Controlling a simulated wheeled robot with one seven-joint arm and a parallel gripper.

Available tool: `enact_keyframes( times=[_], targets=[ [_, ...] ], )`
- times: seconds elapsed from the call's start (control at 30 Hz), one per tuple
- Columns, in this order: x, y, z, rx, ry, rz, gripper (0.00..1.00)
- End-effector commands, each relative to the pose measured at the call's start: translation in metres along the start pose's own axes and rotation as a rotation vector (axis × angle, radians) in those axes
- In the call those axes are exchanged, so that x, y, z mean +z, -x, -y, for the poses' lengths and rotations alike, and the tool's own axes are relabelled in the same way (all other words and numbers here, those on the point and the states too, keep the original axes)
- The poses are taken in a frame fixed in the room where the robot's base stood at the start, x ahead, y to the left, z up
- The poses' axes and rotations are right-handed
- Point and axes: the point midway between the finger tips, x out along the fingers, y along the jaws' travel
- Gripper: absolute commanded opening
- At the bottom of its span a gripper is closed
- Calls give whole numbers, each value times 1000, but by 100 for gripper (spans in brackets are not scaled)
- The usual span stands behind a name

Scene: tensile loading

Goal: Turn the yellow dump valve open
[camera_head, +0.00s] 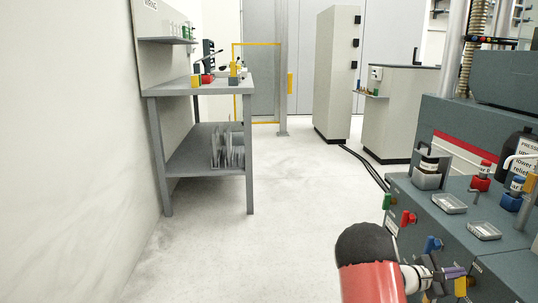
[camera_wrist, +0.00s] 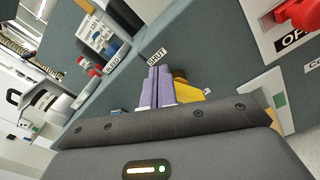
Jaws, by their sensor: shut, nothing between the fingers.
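The yellow dump valve handle (camera_wrist: 190,91) shows in the wrist view just right of my fingertips, partly hidden behind my gripper. In the head view it is a small yellow piece (camera_head: 461,287) on the front of the grey-green machine, just below my fingertips. My gripper (camera_wrist: 156,84) has its purple fingers pressed together with nothing between them. It also shows in the head view (camera_head: 455,272) at the lower right. The fingers lie beside the yellow handle; I cannot tell whether they touch it. A label reading SHUT (camera_wrist: 157,57) sits just beyond the fingertips.
Blue (camera_head: 433,243), red (camera_head: 408,218) and green (camera_head: 388,201) handles line the machine's front edge. Clear trays (camera_head: 449,203) and bottles stand on its top. A red knob (camera_wrist: 298,14) is at the wrist view's upper right. The floor to the left is clear, up to a grey workbench (camera_head: 180,88).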

Motion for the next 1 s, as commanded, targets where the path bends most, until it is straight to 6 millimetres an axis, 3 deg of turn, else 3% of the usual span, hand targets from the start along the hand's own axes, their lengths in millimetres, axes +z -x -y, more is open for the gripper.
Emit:
enact_keyframes(
  times=[0.43,0.87,1.0],
  targets=[
    [0,51,-1,2,0,-2,0],
    [-1,60,0,1,2,-1,0],
    [-8,76,-7,28,50,-15,0]
  ],
)
